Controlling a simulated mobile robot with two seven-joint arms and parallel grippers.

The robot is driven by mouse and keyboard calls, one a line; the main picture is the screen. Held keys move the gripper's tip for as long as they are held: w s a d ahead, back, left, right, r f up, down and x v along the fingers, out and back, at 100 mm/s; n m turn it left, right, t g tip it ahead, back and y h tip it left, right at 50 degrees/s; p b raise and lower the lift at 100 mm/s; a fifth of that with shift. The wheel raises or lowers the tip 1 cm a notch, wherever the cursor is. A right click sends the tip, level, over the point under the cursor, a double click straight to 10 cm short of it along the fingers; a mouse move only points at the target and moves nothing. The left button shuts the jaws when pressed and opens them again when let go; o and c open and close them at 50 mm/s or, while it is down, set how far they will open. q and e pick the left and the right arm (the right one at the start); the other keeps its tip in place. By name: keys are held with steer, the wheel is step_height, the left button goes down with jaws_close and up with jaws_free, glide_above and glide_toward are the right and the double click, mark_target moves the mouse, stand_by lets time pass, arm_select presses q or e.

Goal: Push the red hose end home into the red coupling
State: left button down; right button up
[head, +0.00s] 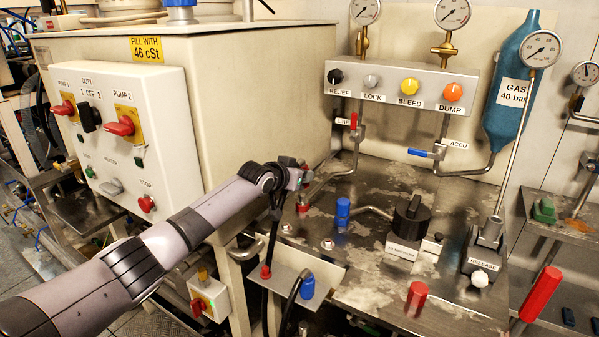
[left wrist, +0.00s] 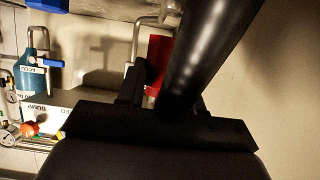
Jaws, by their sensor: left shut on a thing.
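My left gripper (head: 297,178) is at the back left of the steel bench, at the end of the pipe from the LINE valve. It is shut on the black hose (head: 270,228), which hangs down beside the arm. The hose also shows large in the left wrist view (left wrist: 210,55). The red coupling (head: 303,207) is at the pipe's end, just below the fingers. A red part (left wrist: 158,58) shows behind the fingers in the left wrist view; I cannot tell whether it is hose end or coupling. The hose end's seating is hidden. My right gripper is out of view.
A blue coupling (head: 343,208) stands to the right. A blue hose end (head: 307,287) sits in the front bracket (head: 325,268), beside a red piece (head: 266,272). The valve panel (head: 400,88) and blue gas bottle (head: 515,75) stand behind. The cream cabinet is close on the left.

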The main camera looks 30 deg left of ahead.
arm_select(q)
steer(key=shift+f, duration=0.55)
stand_by(1.6)
steer(key=shift+f+b, duration=0.9)
steer(key=shift+f, duration=0.6)
steer(key=shift+f, duration=0.45)
steer(key=c, duration=0.7)
jaws_free()
steer(key=shift+o, duration=0.2)
